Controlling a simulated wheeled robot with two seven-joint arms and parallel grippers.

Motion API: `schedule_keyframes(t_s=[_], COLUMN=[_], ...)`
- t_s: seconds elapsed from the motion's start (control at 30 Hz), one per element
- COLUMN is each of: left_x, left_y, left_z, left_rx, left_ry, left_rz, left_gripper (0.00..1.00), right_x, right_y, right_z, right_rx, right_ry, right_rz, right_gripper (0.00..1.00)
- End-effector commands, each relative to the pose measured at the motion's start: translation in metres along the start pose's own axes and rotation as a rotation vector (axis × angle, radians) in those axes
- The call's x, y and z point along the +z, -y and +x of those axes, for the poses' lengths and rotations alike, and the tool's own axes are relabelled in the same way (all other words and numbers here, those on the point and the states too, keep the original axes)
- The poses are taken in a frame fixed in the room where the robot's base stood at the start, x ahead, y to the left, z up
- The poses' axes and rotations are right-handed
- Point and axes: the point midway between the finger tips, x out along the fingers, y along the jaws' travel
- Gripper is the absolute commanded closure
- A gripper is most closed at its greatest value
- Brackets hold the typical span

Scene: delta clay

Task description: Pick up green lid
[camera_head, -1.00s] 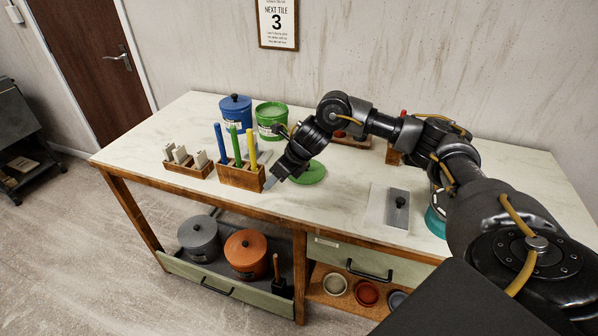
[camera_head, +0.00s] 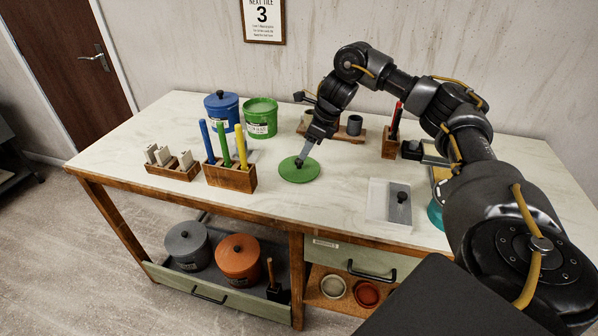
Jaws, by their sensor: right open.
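The green lid (camera_head: 299,171) is a flat round disc lying on the table, with a dark knob at its centre. My right gripper (camera_head: 302,157) reaches down over the lid from the back right, its fingertips at the knob. It is open; I cannot tell whether the fingers stand around the knob or just above it. The knob is partly hidden by the fingers. The green pot (camera_head: 260,119) stands open behind the lid, to the left. My left gripper is not in view.
A blue lidded pot (camera_head: 221,111) stands beside the green pot. A wooden holder (camera_head: 230,177) with blue, green and yellow sticks is left of the lid. A wooden rack with cups (camera_head: 354,126) is behind my gripper. The table in front of the lid is clear.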

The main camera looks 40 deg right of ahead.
Motion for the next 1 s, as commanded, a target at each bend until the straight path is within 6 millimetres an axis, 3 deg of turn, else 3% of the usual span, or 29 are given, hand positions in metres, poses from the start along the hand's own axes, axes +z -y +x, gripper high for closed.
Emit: schedule_keyframes(t_s=[0.3, 0.53, 0.7, 0.87, 1.0], left_x=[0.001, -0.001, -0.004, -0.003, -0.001], left_y=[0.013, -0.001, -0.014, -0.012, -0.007], left_z=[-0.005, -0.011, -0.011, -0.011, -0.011], left_rx=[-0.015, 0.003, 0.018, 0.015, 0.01], left_ry=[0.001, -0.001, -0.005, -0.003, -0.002], left_rz=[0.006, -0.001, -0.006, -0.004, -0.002], left_gripper=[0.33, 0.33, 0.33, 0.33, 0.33], right_x=[0.0, -0.001, 0.0, -0.001, -0.001], right_y=[0.0, 0.001, 0.001, 0.001, 0.001], right_z=[0.015, 0.048, 0.055, 0.055, 0.055], right_rx=[0.002, 0.0, -0.001, -0.001, -0.001], right_ry=[-0.002, -0.001, 0.002, 0.002, 0.002], right_rz=[0.001, 0.002, 0.001, 0.001, 0.001], right_gripper=[0.51, 0.51, 0.51, 0.51, 0.69])
